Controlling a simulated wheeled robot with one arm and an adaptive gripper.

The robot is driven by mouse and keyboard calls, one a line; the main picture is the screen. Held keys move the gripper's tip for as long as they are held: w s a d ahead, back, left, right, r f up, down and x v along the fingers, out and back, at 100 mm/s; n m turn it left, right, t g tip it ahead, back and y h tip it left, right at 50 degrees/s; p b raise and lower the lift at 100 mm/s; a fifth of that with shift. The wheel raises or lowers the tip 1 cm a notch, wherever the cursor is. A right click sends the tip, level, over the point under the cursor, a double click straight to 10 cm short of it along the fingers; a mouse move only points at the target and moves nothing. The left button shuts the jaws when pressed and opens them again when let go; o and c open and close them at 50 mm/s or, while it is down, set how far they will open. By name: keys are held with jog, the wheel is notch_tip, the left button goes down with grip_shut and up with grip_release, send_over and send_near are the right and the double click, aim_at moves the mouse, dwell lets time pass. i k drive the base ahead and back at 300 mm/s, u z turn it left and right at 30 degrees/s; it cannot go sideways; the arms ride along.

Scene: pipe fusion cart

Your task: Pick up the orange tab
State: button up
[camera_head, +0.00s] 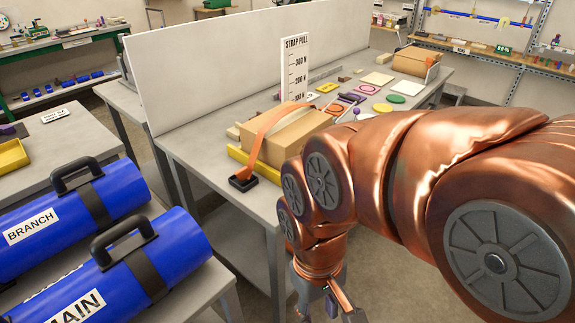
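An orange strap (262,132) runs over the top of a cardboard box (296,133) on the grey table and hangs down its near side. Its lower end, the orange tab (246,171), reaches a small black open holder (243,183) near the table's front edge. I cannot tell whether the tab rests in the holder or just above it. My gripper (329,306) is at the bottom of the picture, in front of and below the table edge, apart from the strap. Its fingertips are cut off by the frame, so its opening is unclear.
A yellow bar (254,166) lies along the box's near side. A "STRAP PULL" scale board (295,69) stands behind it. Blue cylinders marked BRANCH (78,207) and MAIN (143,264) lie at lower left. Coloured discs and a second box (415,62) occupy the table's far end.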

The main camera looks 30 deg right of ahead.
aim_at(242, 174)
jog(key=u, duration=1.95)
jog(key=k, duration=0.8)
jog(key=z, duration=0.1)
